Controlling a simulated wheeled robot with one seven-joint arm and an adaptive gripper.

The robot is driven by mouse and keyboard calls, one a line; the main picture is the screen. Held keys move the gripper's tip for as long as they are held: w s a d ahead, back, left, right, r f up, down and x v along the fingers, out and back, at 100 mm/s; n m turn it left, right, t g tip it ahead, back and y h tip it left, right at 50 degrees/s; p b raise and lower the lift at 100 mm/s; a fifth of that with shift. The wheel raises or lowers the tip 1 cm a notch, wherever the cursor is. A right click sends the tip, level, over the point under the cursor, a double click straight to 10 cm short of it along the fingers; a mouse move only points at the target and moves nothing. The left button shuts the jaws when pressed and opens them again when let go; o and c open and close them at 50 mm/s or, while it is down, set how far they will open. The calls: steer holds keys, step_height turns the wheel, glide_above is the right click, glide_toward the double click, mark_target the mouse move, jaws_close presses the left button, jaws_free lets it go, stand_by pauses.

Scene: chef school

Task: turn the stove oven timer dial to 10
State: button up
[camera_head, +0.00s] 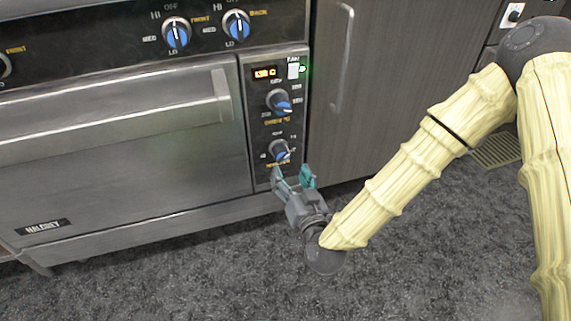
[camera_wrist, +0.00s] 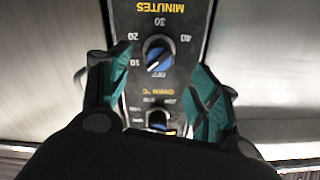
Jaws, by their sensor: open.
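The timer dial is the lower knob on the oven's narrow black panel in the head view (camera_head: 279,150). It also shows in the wrist view (camera_wrist: 157,53), where the picture is upside down. It is a black and blue round knob ringed by 10, 20, 30, 40 and OFF, with MINUTES printed beyond it. Its blue part lies on the side of the OFF mark; I cannot tell its exact setting. My gripper (camera_head: 293,177) is open and empty, just below and in front of the dial. In the wrist view its teal fingers (camera_wrist: 155,88) stand either side of the panel, apart from the knob.
The oven temperature dial (camera_head: 280,103) sits directly above the timer dial, under a lit display (camera_head: 266,73) and a fan switch (camera_head: 293,70). The oven door handle (camera_head: 120,115) sticks out at left. A cabinet door (camera_head: 385,80) is at right. Grey floor lies clear in front.

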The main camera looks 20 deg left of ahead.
mark_target(284, 157)
steer(key=shift+v, duration=1.75)
steer(key=shift+r, duration=0.1)
steer(key=w+a, duration=0.2)
steer(key=w, duration=0.1)
steer(key=w+a+n, duration=0.1)
steer(key=w+a, duration=0.1)
steer(key=w, duration=0.1)
steer(key=w+a+n, duration=0.1)
steer(key=w+a, duration=0.1)
steer(key=w, duration=0.1)
steer(key=shift+w+a+r, duration=0.15)
steer(key=shift+w+r, duration=0.15)
steer(key=shift+w, duration=0.05)
steer(key=c, duration=1)
